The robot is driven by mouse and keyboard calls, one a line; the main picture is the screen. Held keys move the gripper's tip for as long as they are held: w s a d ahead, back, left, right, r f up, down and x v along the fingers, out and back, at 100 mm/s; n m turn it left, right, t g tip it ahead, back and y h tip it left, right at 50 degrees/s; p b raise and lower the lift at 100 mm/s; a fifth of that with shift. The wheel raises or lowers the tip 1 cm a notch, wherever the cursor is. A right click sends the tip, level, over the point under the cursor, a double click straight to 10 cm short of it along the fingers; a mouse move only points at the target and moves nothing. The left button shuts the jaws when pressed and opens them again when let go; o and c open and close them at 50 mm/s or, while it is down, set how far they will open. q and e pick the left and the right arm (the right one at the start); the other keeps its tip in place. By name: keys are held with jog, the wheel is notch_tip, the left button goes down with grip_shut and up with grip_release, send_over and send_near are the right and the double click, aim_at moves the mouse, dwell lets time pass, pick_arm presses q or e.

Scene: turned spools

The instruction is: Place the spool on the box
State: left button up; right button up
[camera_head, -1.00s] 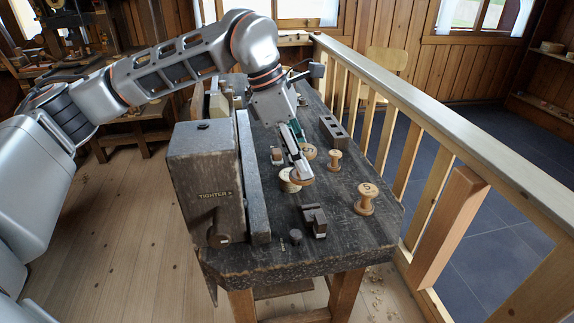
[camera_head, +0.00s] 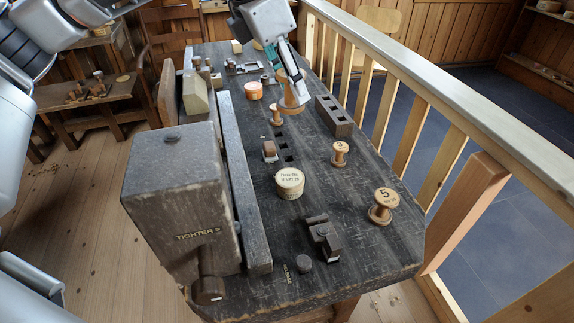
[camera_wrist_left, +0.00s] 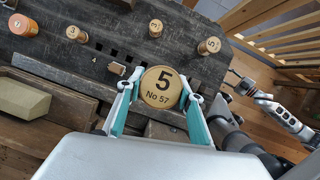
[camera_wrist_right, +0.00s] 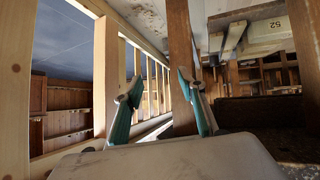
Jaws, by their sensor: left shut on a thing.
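My left gripper (camera_head: 281,62) is shut on a wooden spool (camera_head: 291,96), held in the air over the bench. In the left wrist view the spool's round end (camera_wrist_left: 161,87) reads "5 No 57", between the two fingers. A low round cream box (camera_head: 289,183) with a printed lid stands upright on the bench, apart from the held spool in the head view. It is not visible in the left wrist view, where the spool covers the middle. My right gripper (camera_wrist_right: 160,88) is open and empty in its own view, beside the railing; it is outside the head view.
A vice (camera_head: 185,195) borders the left, a railing (camera_head: 430,110) the right.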

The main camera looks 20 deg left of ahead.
pick_arm(q)
notch_tip(320, 180, down, 20)
jog(key=shift+r+b, duration=0.25)
jog(key=shift+b, duration=0.55)
jog(key=shift+s, duration=0.1)
jog(key=o, duration=1.1)
jog(key=shift+f, duration=0.1)
jog(key=shift+r, duration=0.5)
jog(key=p+v, duration=0.1)
jog(key=v, duration=1)
jog(key=shift+s+a+r, duration=0.1)
